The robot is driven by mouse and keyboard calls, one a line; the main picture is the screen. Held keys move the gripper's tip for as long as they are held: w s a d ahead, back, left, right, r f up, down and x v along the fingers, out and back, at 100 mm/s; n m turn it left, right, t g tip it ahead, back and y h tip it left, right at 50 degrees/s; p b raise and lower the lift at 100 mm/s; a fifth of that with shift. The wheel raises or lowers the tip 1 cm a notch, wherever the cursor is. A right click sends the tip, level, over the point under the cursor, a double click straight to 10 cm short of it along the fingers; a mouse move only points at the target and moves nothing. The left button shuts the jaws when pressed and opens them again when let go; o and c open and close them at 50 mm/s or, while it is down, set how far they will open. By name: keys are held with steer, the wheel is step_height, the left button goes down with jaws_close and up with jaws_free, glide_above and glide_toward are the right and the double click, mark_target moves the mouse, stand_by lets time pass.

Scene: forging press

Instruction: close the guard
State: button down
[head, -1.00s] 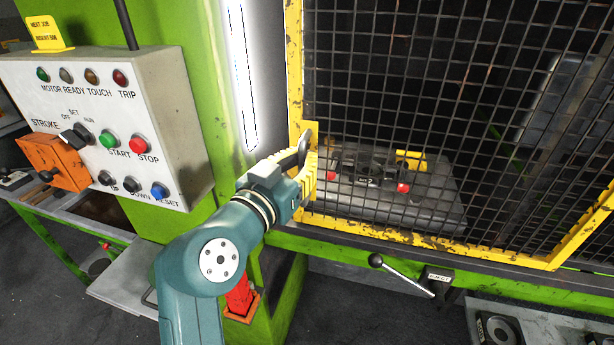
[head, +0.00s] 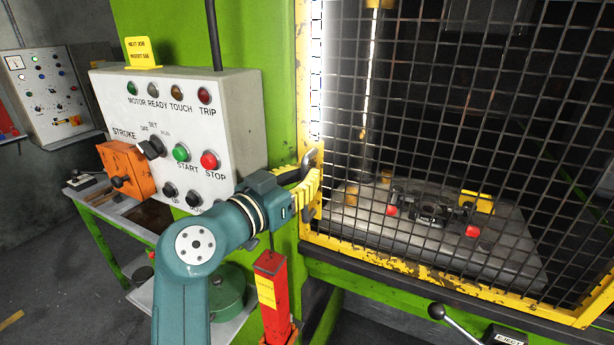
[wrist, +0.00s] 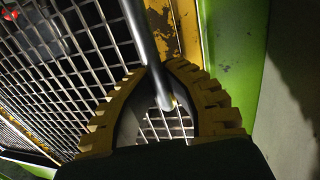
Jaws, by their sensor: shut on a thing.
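The guard is a black wire-mesh panel in a chipped yellow frame (head: 303,85). It stands upright across the front of the press, and its left edge stands close to the green column (head: 277,60). My gripper (head: 312,178), with yellow ribbed fingers, is shut on the handle. In the wrist view the grey handle bar (wrist: 140,32) runs between my fingers (wrist: 165,75). Part of the handle is hidden by the fingers.
A control box (head: 235,115) with buttons stands left of my arm. A red post (head: 270,290) stands below the gripper. Behind the mesh lies a grey die bed (head: 390,245) with red-ended parts. A black-knobbed lever (head: 455,322) juts out at lower right.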

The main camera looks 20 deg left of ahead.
steer(key=c, duration=1.2)
jaws_free()
steer(key=shift+a, duration=0.35)
steer(key=shift+o, duration=0.6)
steer(key=shift+d, duration=0.1)
steer(key=shift+s, duration=0.1)
steer(key=v, duration=1.1)
steer(key=shift+s, duration=0.4)
